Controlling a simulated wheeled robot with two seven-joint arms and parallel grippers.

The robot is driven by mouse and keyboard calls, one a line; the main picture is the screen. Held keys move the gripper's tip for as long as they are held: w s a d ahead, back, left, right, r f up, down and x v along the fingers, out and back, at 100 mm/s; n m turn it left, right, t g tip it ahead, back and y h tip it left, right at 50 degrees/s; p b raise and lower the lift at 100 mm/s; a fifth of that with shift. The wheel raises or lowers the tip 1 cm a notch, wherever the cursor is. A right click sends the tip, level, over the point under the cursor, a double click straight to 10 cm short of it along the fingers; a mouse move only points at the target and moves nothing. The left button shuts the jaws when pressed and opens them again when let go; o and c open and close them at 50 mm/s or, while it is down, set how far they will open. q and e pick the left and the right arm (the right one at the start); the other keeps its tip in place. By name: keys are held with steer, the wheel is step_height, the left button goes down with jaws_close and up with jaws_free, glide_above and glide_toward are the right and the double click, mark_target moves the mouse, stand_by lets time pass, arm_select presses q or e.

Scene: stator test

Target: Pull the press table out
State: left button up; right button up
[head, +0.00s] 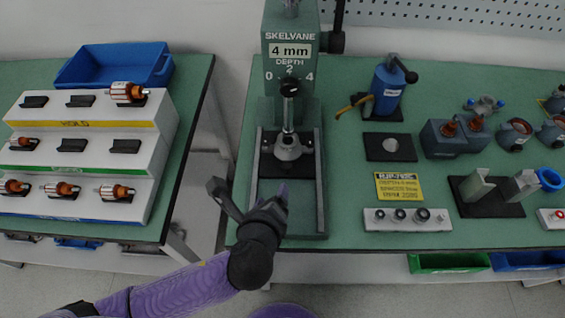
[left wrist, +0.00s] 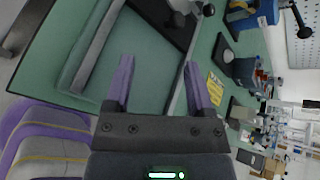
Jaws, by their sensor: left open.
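The dark plate also shows at the top of the left wrist view (left wrist: 160,14). My left gripper (head: 274,194) is over the front part of the rail frame, apart from the plate. In the left wrist view its two purple fingers (left wrist: 158,65) are spread, with nothing between them. My right gripper is not seen.
A grey rail (head: 321,190) edges the press bed. To the right are a yellow sign (head: 399,187), a grey block with round holes (head: 407,219) and a blue hand pump (head: 388,85). A rack of copper rotors (head: 85,150) stands on the left table, across a gap.

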mark_target(286, 171)
arm_select(q)
steer(key=m, duration=0.2)
steer(key=w+m+t+h, duration=0.1)
steer(key=m, duration=0.2)
steer(key=shift+d, duration=0.2)
steer(key=m, duration=0.3)
steer(key=shift+w+f+h, duration=0.25)
steer(key=shift+h, duration=0.05)
steer(key=shift+w+f+m+t+h, duration=0.2)
steer(key=shift+m+t+h, duration=0.1)
steer(key=shift+m, duration=0.8)
steer(key=b+x, duration=0.2)
steer(key=x, duration=0.2)
steer(key=b+x, duration=0.2)
steer(key=x, duration=0.2)
steer(key=shift+w+d+f, duration=0.1)
steer(key=shift+w+f, duration=0.05)
steer(key=shift+f, duration=0.2)
steer(key=shift+w+d, duration=0.15)
steer(key=shift+w, duration=0.3)
jaws_close()
